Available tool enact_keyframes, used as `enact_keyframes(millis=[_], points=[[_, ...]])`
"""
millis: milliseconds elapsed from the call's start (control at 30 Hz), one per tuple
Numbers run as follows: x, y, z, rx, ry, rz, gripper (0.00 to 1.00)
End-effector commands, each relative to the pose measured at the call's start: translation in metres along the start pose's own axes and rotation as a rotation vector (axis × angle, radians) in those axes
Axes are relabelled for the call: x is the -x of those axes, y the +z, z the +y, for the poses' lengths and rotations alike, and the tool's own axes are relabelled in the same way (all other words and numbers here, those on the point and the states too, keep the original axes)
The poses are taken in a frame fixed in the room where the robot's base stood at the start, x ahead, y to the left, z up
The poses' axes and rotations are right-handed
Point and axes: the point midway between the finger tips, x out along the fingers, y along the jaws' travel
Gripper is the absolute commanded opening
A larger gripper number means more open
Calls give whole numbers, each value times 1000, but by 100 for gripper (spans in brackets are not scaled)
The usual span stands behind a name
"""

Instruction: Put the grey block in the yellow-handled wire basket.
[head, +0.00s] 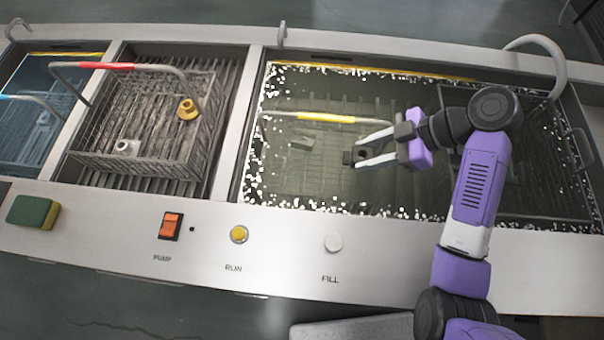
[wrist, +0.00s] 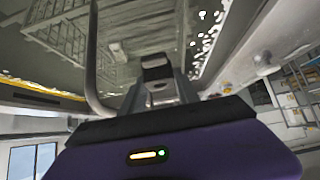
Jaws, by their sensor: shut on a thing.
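My gripper (head: 362,157) is shut on a small dark grey block (head: 350,157), held above the liquid in the right-hand tank. In the wrist view the block (wrist: 157,67) sits between the fingertips, partly hidden by them. The wire basket with the yellow handle (head: 325,118) stands in that tank, its mesh dim under the liquid. The block appears over or near the basket's right side; I cannot tell exactly. A flat grey piece (head: 303,143) shows left of the block, seemingly in the basket. It also shows in the wrist view (wrist: 117,52).
A red-handled basket (head: 105,66) in the middle bay holds a white piece (head: 128,147) and a yellow part (head: 187,109). A blue-handled basket stands far left. Another basket (head: 580,145) is at the right, behind my arm. The front panel carries switches and a sponge (head: 33,211).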

Motion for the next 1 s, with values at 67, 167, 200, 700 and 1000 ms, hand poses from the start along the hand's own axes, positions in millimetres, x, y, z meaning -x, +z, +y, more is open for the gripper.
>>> enact_keyframes(millis=[67,167,200,700,1000], points=[[-8,8,-1,-2,-4,1,0],[-23,23,-2,-6,-6,0,0],[-30,30,-2,-5,-5,1,0],[-105,84,-1,4,-5,-1,0],[-147,41,-1,3,-4,0,0]])
